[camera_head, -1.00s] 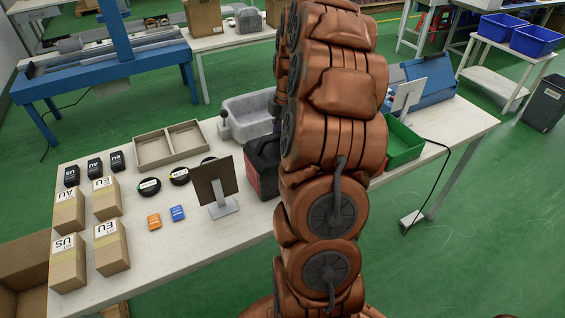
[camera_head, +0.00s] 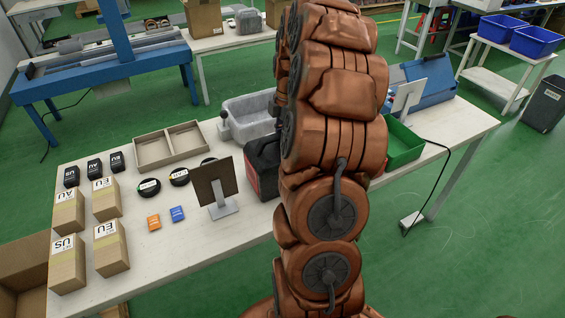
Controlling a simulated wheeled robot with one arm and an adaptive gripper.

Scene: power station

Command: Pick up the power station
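A black and red box (camera_head: 264,168), which looks like the power station, stands on the white table. It is just left of my copper-coloured arm, which hides its right side. My arm rises through the middle of the view in front of the table. My gripper is not visible, so I cannot tell its opening or its distance from the box.
A tablet on a stand (camera_head: 213,186) stands left of the box. A grey bin (camera_head: 248,120) is behind it and a green tray (camera_head: 403,146) right of my arm. Cartons (camera_head: 110,246), black pucks and a divided tray (camera_head: 168,146) fill the left side.

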